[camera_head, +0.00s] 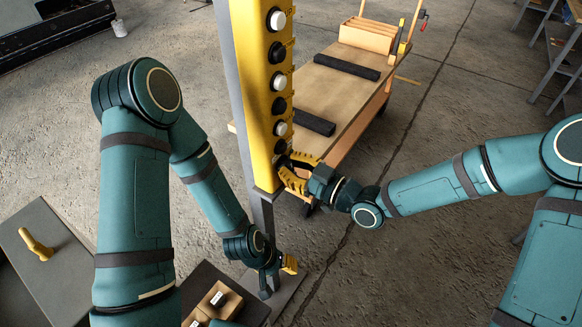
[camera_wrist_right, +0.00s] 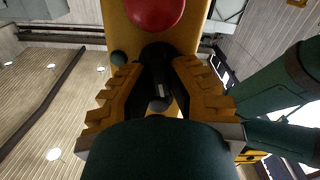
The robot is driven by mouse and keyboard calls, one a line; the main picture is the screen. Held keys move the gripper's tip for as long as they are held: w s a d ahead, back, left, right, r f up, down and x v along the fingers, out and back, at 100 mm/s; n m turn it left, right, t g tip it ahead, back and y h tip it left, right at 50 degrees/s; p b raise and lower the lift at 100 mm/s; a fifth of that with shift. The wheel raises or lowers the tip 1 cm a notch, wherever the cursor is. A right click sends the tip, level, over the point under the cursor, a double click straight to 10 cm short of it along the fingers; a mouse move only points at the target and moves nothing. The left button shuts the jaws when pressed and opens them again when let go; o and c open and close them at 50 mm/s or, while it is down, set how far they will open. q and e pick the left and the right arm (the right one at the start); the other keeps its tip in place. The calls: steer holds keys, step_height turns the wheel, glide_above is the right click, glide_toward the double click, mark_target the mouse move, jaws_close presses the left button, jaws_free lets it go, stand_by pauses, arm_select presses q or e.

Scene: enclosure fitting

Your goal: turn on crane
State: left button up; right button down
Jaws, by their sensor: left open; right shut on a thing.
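The crane control box (camera_head: 259,85) is a tall yellow housing on a grey post, with a column of white and black buttons facing right. My right gripper (camera_head: 284,165) is at its lower end, its yellow fingers at the box face. In the right wrist view my right gripper (camera_wrist_right: 158,88) is shut on a black knob (camera_wrist_right: 157,55), with one finger on each side. A red button (camera_wrist_right: 151,12) shows just beyond the knob. Which way the knob is turned cannot be told. My left gripper (camera_head: 286,265) is open and low beside the post's foot, away from the box.
A cart (camera_head: 331,95) with dark rolls and a wooden box (camera_head: 367,36) stands behind the control box. Small cardboard boxes (camera_head: 219,300) are at the bottom. A grey case (camera_head: 65,275) with a yellow handle (camera_head: 36,244) is at lower left. The floor at right is partly clear.

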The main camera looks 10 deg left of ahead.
steer(key=m, duration=0.4)
steer(key=shift+w+m, duration=0.1)
steer(key=shift+m, duration=0.2)
steer(key=shift+m+p, duration=0.35)
steer(key=shift+m, duration=1.65)
steer(key=c, duration=0.9)
jaws_free()
steer(key=shift+w, duration=0.1)
steer(key=shift+c, duration=0.2)
steer(key=v, duration=1.2)
steer(key=shift+f, duration=0.1)
